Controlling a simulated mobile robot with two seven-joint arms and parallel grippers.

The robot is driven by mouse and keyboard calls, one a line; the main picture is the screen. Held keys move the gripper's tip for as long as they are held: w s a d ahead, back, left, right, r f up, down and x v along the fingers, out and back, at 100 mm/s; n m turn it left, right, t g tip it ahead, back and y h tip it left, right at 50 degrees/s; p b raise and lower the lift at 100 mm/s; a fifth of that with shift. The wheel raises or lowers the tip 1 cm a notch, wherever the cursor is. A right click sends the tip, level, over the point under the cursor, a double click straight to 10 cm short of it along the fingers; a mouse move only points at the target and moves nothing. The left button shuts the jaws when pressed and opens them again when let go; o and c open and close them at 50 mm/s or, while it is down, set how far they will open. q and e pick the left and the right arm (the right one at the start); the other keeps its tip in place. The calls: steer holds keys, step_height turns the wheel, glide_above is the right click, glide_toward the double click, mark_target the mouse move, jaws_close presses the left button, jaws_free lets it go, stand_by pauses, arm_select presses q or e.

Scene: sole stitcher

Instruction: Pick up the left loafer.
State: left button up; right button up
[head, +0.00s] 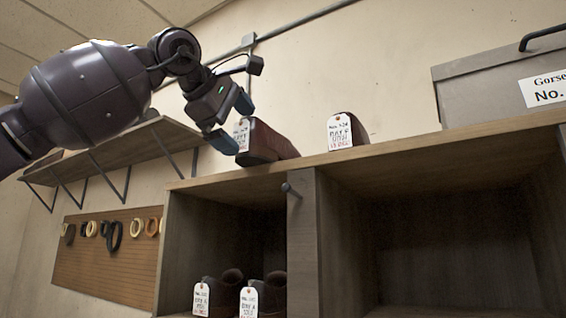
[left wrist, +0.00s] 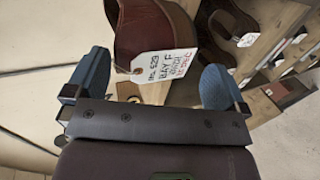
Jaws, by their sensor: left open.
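The left loafer (head: 270,143) is reddish brown, with a white paper tag (head: 243,134) at its end. It lies on top of the wooden cabinet near its left end. My left gripper (head: 235,121) is open, with blue fingertips close to the tagged end of the loafer. In the left wrist view the loafer (left wrist: 150,28) shows ahead of the two spread fingers, its tag (left wrist: 166,63) hanging between them. I cannot tell whether a finger touches it. A second tagged brown loafer (head: 357,130) stands farther right on the top. My right gripper is out of view.
The wooden cabinet (head: 306,240) has open compartments; tagged dark shoes (head: 274,292) stand in the lower left one. A grey box (head: 480,88) stands at the right on top. A wall shelf (head: 110,157) and a pegboard (head: 105,260) with rings are at left.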

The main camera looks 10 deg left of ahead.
mark_target(242, 132)
arm_select(q)
steer(key=x, duration=0.3)
steer(key=shift+w+d+f+p, duration=0.1)
steer(key=shift+w+p, duration=0.25)
steer(key=shift+w, duration=0.05)
steer(key=shift+c, duration=0.5)
